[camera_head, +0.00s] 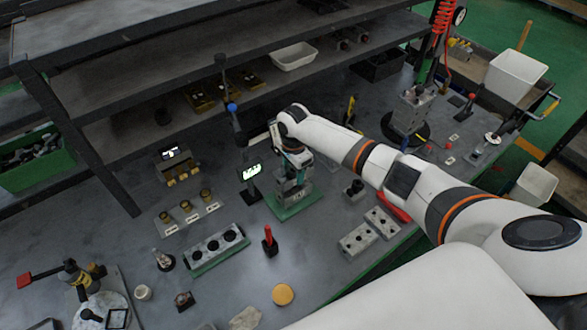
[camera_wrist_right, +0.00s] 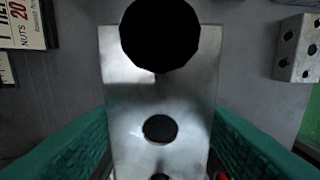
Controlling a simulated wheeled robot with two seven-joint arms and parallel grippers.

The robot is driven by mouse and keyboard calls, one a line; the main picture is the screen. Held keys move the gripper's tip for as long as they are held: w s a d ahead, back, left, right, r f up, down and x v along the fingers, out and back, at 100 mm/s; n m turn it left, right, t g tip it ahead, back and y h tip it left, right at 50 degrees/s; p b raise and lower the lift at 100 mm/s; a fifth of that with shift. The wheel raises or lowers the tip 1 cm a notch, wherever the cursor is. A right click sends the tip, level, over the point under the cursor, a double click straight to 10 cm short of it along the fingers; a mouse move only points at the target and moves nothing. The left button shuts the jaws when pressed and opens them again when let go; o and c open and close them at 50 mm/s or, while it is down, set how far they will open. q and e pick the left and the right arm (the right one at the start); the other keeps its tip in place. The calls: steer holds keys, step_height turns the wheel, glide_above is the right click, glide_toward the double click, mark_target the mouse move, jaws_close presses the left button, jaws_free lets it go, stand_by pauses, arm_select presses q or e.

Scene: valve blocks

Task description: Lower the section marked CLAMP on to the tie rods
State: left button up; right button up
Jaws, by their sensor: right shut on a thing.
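My right gripper (camera_head: 292,166) points down at the middle of the bench, over a green base plate (camera_head: 291,207). In the right wrist view its teal fingers (camera_wrist_right: 160,150) are shut on a grey metal block section (camera_wrist_right: 160,95), one on each side. The section shows a large black round shape at the top and a smaller dark hole below it. I cannot read any CLAMP marking. In the head view, grey metal shows under the fingers; tie rods and any gap below the section cannot be made out. My left gripper is not in view.
A small lit display (camera_head: 250,172) stands just left of the gripper. Grey drilled blocks (camera_head: 358,240) lie to the right, and a tray with three dark round holes (camera_head: 216,249) lies front left. A red-handled tool (camera_head: 269,242) stands in front. Shelves (camera_head: 150,110) rise behind.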

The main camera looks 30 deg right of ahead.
steer(key=o, duration=1.4)
step_height(320, 180, up, 12)
steer(key=b, duration=0.2)
steer(key=shift+b, duration=0.4)
